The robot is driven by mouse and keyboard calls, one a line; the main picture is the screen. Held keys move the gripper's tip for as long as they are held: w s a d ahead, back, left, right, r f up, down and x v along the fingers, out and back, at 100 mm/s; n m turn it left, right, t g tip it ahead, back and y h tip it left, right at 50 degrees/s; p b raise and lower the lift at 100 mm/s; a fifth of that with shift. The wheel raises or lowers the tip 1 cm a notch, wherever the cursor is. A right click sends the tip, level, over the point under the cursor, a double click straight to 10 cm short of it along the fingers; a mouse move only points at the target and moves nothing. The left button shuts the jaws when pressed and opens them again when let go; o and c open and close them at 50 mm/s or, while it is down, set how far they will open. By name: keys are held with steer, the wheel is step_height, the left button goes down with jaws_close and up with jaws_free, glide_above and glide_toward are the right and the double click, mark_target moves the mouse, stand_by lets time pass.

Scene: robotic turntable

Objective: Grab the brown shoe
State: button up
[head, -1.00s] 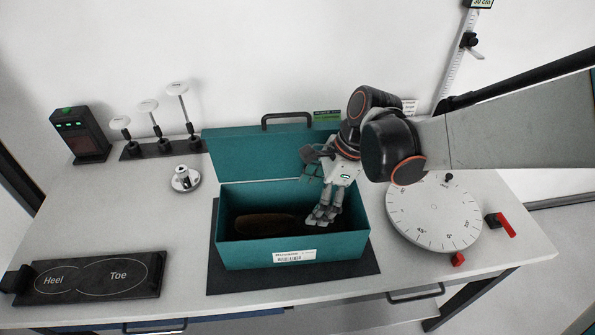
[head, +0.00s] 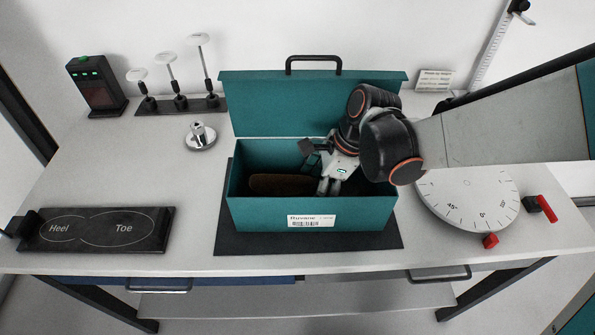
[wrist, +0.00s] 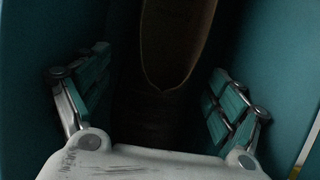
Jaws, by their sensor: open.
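The brown shoe (head: 283,184) lies inside the open teal box (head: 262,213), in its shadowed left and middle part; the box's front wall hides its lower side. My gripper (head: 329,188) reaches down into the box at the shoe's right end. In the wrist view the shoe (wrist: 176,45) runs away from me at the top centre, its rounded end nearest. My gripper's fingers (wrist: 156,100) are spread open on either side, with nothing between them but the dark box floor and the shoe's near end just ahead. I cannot tell whether they touch it.
The box stands on a dark mat (head: 240,243). A round dial turntable (head: 465,200) with red handles is at the right. A heel-toe plate (head: 95,229) lies at the left. The raised lid (head: 315,105) stands behind my gripper.

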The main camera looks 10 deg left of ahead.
steer(key=shift+b+x, duration=0.45)
steer(key=shift+x, duration=0.6)
steer(key=shift+r, duration=0.15)
steer(key=c, duration=1.1)
steer(key=shift+c, duration=0.2)
